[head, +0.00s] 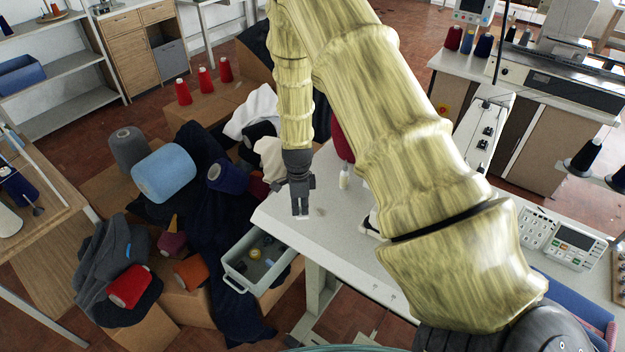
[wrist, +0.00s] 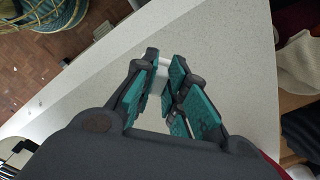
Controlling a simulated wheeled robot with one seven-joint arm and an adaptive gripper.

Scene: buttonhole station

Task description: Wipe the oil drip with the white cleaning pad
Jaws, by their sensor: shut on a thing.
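My gripper (head: 300,212) points down over the left corner of the white table (head: 338,243). In the wrist view my gripper (wrist: 164,68) is shut on the white cleaning pad (wrist: 160,80), which shows as a small pale piece between the teal finger pads. In the head view the pad is too small to make out; I cannot tell whether it touches the table. A faint beige spot (head: 320,211), possibly the oil drip, lies on the table just right of the fingertips. No drip stands out in the wrist view.
A small white bottle (head: 344,178) stands on the table behind my gripper. Boxes, dark cloth and a blue yarn cone (head: 164,173) crowd the left. The table's front left is clear.

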